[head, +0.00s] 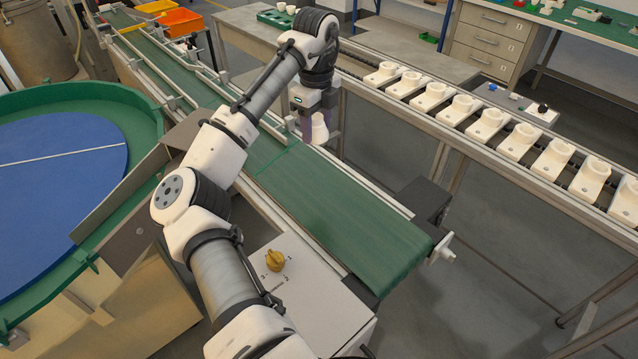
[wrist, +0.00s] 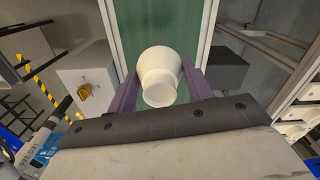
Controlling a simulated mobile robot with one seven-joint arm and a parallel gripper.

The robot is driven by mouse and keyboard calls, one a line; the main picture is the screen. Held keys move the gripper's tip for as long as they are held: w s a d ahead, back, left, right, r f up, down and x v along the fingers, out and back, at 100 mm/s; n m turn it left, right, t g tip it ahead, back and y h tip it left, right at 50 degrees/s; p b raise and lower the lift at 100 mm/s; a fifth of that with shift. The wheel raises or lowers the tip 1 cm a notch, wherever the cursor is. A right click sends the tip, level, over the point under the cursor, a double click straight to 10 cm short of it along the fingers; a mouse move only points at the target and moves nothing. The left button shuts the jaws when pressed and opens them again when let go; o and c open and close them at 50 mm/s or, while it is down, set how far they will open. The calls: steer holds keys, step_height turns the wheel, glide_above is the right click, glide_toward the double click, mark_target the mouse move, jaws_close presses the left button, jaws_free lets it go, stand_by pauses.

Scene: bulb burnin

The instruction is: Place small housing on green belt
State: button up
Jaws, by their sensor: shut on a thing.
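The small housing (head: 319,128) is white and rounded, with a wider body and a narrower round end. My gripper (head: 314,124) is shut on it, and in the head view it hangs near the belt's right edge. In the wrist view the housing (wrist: 160,77) sits between the two purple fingers of my gripper (wrist: 162,88). The green belt (head: 340,215) runs diagonally from the back left to the front right. The belt (wrist: 158,25) also shows behind the housing in the wrist view. The gap between housing and belt cannot be told.
A second conveyor (head: 470,148) at right carries a row of white housings. Metal guide rails (head: 190,62) line the far belt. A blue round table (head: 60,170) with a green rim is at left. A box with a yellow knob (head: 275,261) stands beside the belt. The belt's front stretch is clear.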

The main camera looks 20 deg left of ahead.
mark_target(317, 189)
step_height(317, 189, down, 17)
steer(key=shift+f+p, duration=0.1)
steer(key=shift+p, duration=1.15)
steer(key=shift+f, duration=0.15)
steer(key=o, duration=0.9)
steer(key=shift+o, duration=0.2)
step_height(317, 189, up, 12)
steer(key=b, duration=0.2)
steer(key=shift+r+b, duration=0.25)
steer(key=shift+b, duration=0.05)
